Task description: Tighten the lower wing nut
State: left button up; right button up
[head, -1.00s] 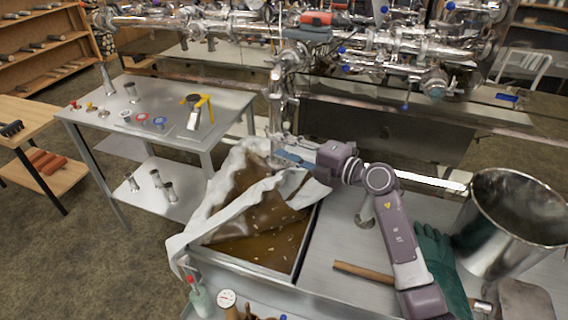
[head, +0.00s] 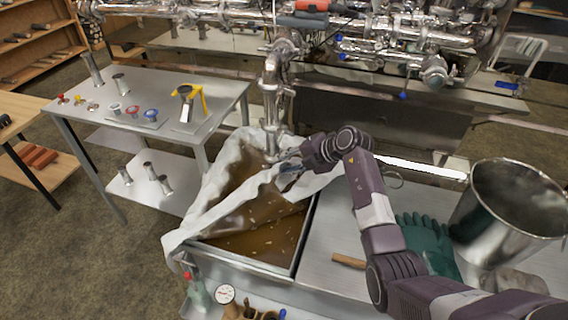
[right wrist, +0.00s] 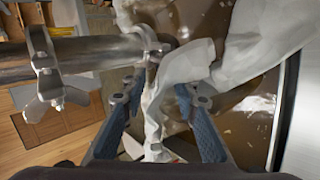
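A steel pipe (head: 270,88) drops toward the cloth-lined pan. In the right wrist view the pipe (right wrist: 90,52) runs in from the left and carries two clamps. The clamp nearer the pipe's outlet (right wrist: 147,38) is the lower one; its wing nut is small and not clear to me. The other clamp (right wrist: 40,48) has a wing nut (right wrist: 57,98) with spread wings, left of my fingers. My right gripper (head: 284,170) is open beside the pipe's lower end; it shows in the wrist view (right wrist: 158,92) with cloth between or behind its fingers. My left gripper is not in view.
White cloth (head: 222,185) drapes over the pan (head: 296,262) of brown liquid. A steel pot (head: 500,225), green glove (head: 430,240) and wooden handle (head: 349,261) lie to the right. A steel table (head: 90,112) with small parts stands at the left.

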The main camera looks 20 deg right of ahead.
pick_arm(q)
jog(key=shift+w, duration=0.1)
pick_arm(e)
jog(key=shift+w+a+f, duration=0.1)
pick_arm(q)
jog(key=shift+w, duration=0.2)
pick_arm(e)
grip_shut()
jog(key=shift+f, duration=0.1)
pick_arm(q)
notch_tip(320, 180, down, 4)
jog(key=b, duration=0.4)
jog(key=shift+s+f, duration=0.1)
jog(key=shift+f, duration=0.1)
pick_arm(e)
jog(key=t+y, duration=0.2)
jog(key=t, duration=0.1)
jog(key=shift+f+y, duration=0.35)
jog(key=shift+y, duration=0.05)
grip_release()
jog(key=shift+s+d, duration=0.2)
